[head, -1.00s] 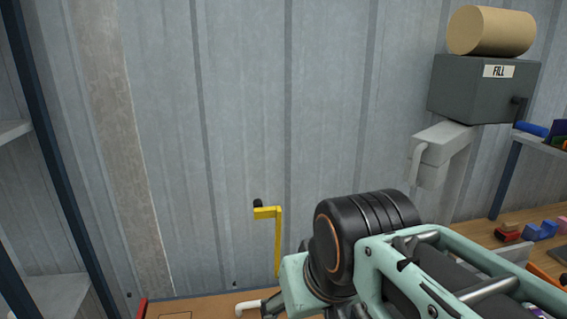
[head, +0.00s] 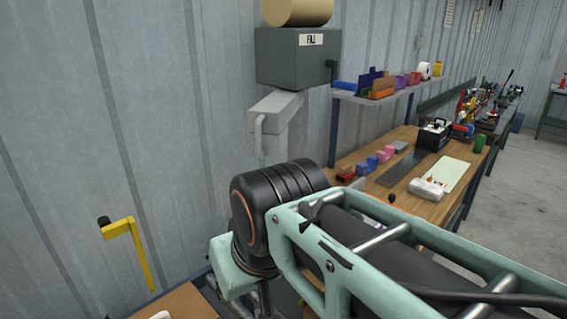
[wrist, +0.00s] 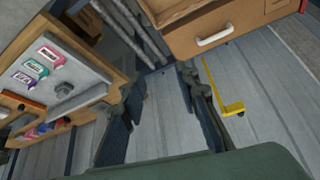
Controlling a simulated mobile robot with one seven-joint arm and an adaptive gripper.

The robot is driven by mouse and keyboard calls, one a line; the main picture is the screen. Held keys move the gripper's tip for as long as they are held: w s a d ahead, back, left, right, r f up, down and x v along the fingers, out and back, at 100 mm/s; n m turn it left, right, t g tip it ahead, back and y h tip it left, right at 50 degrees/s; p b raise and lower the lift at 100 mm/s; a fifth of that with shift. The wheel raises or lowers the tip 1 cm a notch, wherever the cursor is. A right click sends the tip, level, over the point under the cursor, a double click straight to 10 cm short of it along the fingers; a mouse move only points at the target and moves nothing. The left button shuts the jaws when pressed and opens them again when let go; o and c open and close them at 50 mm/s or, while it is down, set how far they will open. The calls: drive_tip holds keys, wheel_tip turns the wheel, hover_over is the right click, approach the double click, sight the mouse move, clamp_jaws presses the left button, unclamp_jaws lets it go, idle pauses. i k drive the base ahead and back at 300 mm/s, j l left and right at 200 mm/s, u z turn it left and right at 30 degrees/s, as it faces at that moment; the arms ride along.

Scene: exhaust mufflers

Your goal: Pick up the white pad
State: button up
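A flat, pale whitish-green pad (head: 454,174) lies on the wooden workbench (head: 405,206) at the right in the head view. It is the closest match I see to the white pad. A small white box (head: 428,188) with little items on top stands at its near edge. My gripper (wrist: 160,88) is open in the wrist view, its two dark fingers wide apart with nothing between them. It is well away from the pad. In the head view my arm covers part of the bench, and the fingers are hidden. I cannot make out the pad in the wrist view.
A dark plate (head: 407,168) and several coloured blocks lie on the bench. A shelf (head: 385,97) with bins hangs above it. A grey FILL box (head: 297,56) is on the wall. A yellow crank (head: 130,245) is at left. Open floor (head: 530,195) lies right of the bench.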

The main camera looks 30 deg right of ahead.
sight(434, 193)
drive_tip(key=z, duration=2)
drive_tip(key=i+l, duration=0.1)
drive_tip(key=l, duration=0.8)
drive_tip(key=i+l, duration=0.45)
drive_tip(key=l, duration=0.25)
drive_tip(key=i+l, duration=0.3)
drive_tip(key=i+l+u, duration=0.1)
drive_tip(key=i+l, duration=0.15)
drive_tip(key=i, duration=1.5)
drive_tip(key=j+u, duration=0.05)
drive_tip(key=j, duration=0.05)
